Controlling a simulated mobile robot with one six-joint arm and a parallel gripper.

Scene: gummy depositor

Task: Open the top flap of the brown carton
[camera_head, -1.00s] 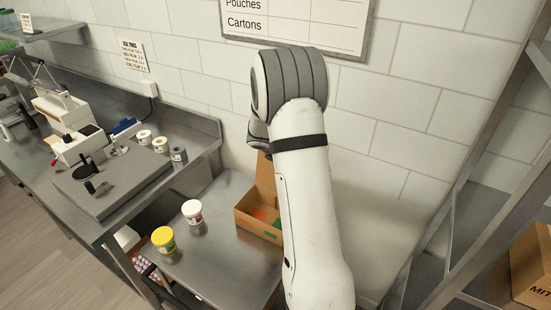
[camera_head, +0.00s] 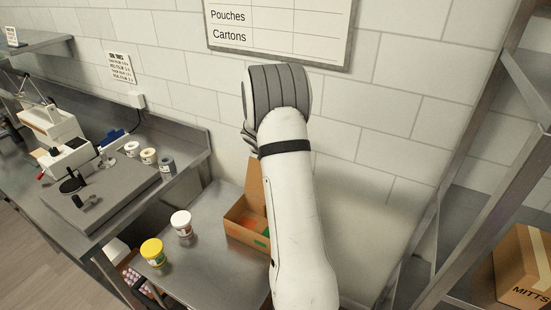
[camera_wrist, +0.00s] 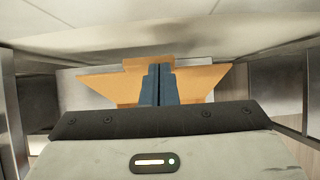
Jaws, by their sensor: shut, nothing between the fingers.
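The brown carton (camera_head: 236,224) stands on the steel table against the wall. In the wrist view, tan carton flaps (camera_wrist: 112,87) spread to the left and right behind my gripper (camera_wrist: 159,68). The gripper's dark blue fingers are together and empty, in front of the carton. I cannot tell if they touch it. In the head view the fingers are hidden behind my arm.
A white-lidded jar (camera_head: 181,223) and a yellow-lidded jar (camera_head: 153,252) stand left of the carton. A steel counter (camera_head: 95,225) with equipment is further left. A metal rack on the right holds a box marked MITTS (camera_head: 520,262). The tiled wall is close behind.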

